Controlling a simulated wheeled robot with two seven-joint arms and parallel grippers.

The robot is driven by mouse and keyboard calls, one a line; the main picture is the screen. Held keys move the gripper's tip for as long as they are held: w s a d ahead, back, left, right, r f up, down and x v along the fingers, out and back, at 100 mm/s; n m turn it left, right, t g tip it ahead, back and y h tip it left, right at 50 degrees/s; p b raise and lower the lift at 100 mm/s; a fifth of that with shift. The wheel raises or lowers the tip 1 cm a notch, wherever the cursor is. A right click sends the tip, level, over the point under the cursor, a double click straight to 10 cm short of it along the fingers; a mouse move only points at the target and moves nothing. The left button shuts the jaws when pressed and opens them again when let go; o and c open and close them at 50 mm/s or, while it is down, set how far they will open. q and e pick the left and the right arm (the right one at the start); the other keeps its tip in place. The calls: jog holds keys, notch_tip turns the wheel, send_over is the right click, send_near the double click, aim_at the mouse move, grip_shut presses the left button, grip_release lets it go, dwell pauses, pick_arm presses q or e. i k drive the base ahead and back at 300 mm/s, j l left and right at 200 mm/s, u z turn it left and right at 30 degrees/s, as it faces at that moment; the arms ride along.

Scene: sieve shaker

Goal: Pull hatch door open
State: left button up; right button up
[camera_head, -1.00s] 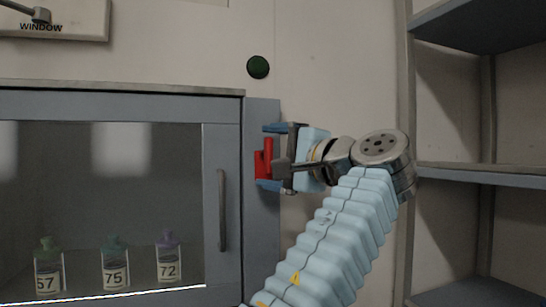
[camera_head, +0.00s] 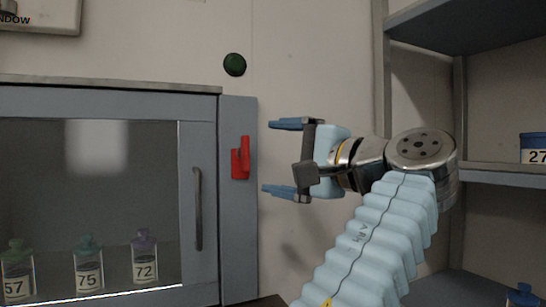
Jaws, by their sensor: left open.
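The hatch door is a glass panel in a grey frame (camera_head: 201,275) at the left, and it looks shut. A dark vertical handle (camera_head: 198,208) is on its right side. A red latch (camera_head: 240,158) sits on the grey post right of the door. My left gripper (camera_head: 275,157) is to the right of the red latch, open and empty. Its two blue fingers point left, one above the other, apart from the latch. My right gripper is not in view.
Bottles labelled 57 (camera_head: 17,270), 75 (camera_head: 88,265) and 72 (camera_head: 145,258) stand behind the glass. A shelf unit (camera_head: 500,175) with a blue-lidded container (camera_head: 535,148) is at the right.

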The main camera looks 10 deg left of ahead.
aim_at(196, 115)
jog(key=k+j, duration=0.15)
jog(key=k, duration=0.35)
jog(key=k+j, duration=0.15)
jog(key=k, duration=0.35)
jog(key=k+j, duration=0.15)
jog(key=k, duration=0.3)
